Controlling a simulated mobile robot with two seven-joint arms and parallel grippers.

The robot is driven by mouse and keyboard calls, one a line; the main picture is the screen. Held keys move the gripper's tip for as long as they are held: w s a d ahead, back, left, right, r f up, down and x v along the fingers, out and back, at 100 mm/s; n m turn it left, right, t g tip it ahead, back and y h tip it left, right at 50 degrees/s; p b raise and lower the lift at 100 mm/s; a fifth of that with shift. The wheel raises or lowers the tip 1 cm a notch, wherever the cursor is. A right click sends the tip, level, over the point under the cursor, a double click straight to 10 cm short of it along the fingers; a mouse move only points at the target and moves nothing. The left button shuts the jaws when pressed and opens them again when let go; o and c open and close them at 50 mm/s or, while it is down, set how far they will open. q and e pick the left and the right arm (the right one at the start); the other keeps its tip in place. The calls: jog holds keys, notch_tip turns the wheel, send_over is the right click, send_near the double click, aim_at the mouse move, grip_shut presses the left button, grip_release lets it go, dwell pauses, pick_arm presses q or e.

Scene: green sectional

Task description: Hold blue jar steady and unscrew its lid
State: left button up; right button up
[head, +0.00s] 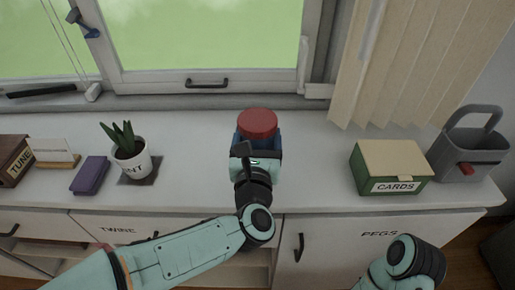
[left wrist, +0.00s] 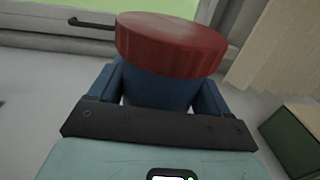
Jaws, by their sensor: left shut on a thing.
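The blue jar (left wrist: 160,90) stands on the white counter below the window, with its ribbed red lid (head: 257,123) on top. The lid also shows large in the left wrist view (left wrist: 170,45). My left gripper (head: 256,148) is shut on the jar's body, with one finger on each side below the lid. In the head view the gripper and wrist hide most of the jar. Part of my right arm shows at the bottom right of the head view, but its gripper is out of the picture.
A green CARDS box (head: 391,168) and a grey caddy (head: 470,152) stand to the right. A potted plant (head: 131,158), a purple block (head: 90,175) and a brown TUNE box (head: 14,160) stand to the left. The counter (head: 310,170) is clear on both sides of the jar.

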pick_arm(q)
notch_tip(320, 180, up, 13)
jog(key=p, duration=0.3)
jog(key=shift+r+p, duration=0.35)
jog(key=shift+r, duration=0.25)
pick_arm(e)
jog(key=s+a+r+g, duration=0.1)
jog(key=s+a+r, duration=0.1)
jog(key=s+r, duration=0.2)
jog(key=shift+s+a+r+g+y, duration=0.15)
jog(key=shift+s+r+g+y, duration=0.25)
jog(key=shift+s, duration=0.2)
pick_arm(q)
jog(key=o, duration=0.5)
jog(key=c, duration=0.9)
pick_arm(e)
jog(key=shift+s, duration=0.1)
